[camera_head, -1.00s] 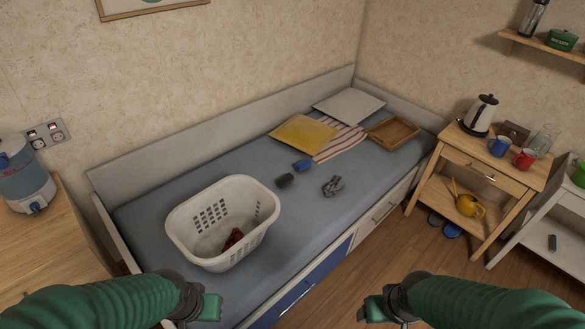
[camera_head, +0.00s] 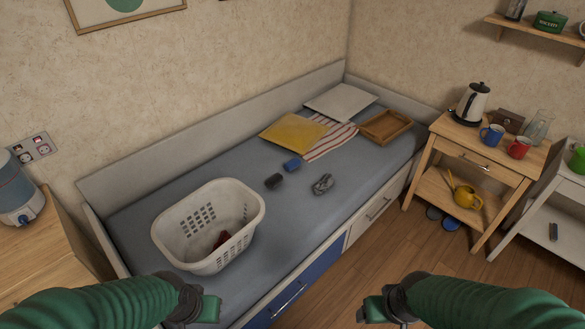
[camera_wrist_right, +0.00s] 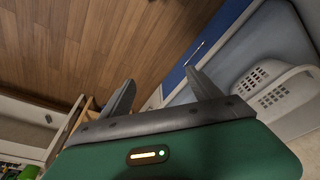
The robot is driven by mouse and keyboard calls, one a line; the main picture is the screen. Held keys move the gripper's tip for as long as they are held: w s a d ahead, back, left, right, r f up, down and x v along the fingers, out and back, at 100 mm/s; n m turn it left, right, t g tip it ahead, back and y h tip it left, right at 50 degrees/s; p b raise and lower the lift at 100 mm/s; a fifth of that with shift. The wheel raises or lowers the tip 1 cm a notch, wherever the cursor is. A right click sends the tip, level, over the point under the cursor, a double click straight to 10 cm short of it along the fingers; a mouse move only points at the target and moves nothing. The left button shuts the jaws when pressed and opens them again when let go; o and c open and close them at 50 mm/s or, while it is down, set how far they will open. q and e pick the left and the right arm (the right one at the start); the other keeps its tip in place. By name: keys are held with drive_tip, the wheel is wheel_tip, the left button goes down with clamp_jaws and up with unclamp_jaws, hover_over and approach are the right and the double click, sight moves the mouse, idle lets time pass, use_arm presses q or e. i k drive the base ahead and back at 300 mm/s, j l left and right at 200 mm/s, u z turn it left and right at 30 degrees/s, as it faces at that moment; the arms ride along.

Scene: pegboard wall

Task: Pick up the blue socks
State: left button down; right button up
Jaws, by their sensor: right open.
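A small rolled blue bundle, which looks like the blue socks (camera_head: 292,165), lies on the grey-blue mattress of the bed (camera_head: 165,185), near the yellow cushion. A dark rolled bundle (camera_head: 273,181) lies just left of it, and a crumpled grey patterned one (camera_head: 322,184) lies to its right and nearer. My left gripper (camera_head: 207,307) is at the bottom left, in front of the bed; its jaws are not clear. My right gripper (camera_head: 374,307) is at the bottom right, over the floor. Its fingers are apart and empty in the right wrist view (camera_wrist_right: 163,88). Both are well short of the socks.
A white laundry basket (camera_head: 180,240) with something dark red inside stands at the bed's near left. A yellow cushion (camera_head: 293,133), striped cloth (camera_head: 331,141) and wooden tray (camera_head: 387,127) lie farther back. A wooden side table (camera_head: 457,148) stands right of the bed. Wooden floor (camera_head: 370,255) is open in front.

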sight(292, 163)
drive_tip(key=u, duration=0.6)
drive_tip(key=i+l+u, duration=0.15)
drive_tip(key=l+u, duration=0.25)
drive_tip(key=l, duration=0.15)
drive_tip(key=i+l+u, duration=0.1)
drive_tip(key=l+u, duration=0.7)
drive_tip(key=l, duration=0.25)
drive_tip(key=i+l+u, duration=0.1)
drive_tip(key=l, duration=1.05)
drive_tip(key=l+u, duration=0.1)
drive_tip(key=l, duration=1.05)
drive_tip(key=i, duration=0.05)
